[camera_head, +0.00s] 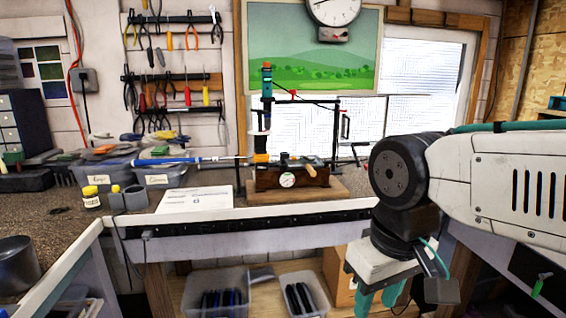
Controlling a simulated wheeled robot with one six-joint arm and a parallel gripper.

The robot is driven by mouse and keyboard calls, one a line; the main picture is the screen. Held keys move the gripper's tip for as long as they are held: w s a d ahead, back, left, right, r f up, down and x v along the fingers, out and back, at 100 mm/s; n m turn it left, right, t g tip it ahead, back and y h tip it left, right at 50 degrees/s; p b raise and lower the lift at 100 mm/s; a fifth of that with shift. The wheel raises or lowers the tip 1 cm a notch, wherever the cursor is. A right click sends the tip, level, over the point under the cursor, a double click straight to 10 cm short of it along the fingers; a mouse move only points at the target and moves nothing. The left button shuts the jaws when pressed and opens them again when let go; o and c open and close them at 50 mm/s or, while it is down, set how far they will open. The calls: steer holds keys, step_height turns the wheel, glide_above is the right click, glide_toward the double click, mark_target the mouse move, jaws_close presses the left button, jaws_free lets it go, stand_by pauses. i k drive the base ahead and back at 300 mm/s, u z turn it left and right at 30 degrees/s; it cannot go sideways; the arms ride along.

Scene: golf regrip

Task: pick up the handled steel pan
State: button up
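A dark grey metal vessel (15,266) stands on the bench top at the far left, cut off by the picture's edge. It may be the steel pan; no handle shows on the part in view. My gripper (379,300) hangs at the lower right, in front of the bench, pointing down. Its two teal fingers are apart with nothing seen between them. It is far to the right of the vessel and not touching it.
A club-clamping fixture (290,178) with a blue shaft stands on the bench. A paper sheet (195,199), a yellow-lidded jar (91,197) and labelled bins (160,178) are left of it. Clear bins (215,295) sit on a shelf below. Pliers and screwdrivers hang on the wall.

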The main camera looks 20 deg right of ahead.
mark_target(291, 164)
steer(key=z, duration=0.35)
steer(key=i, duration=1)
steer(key=z, duration=0.6)
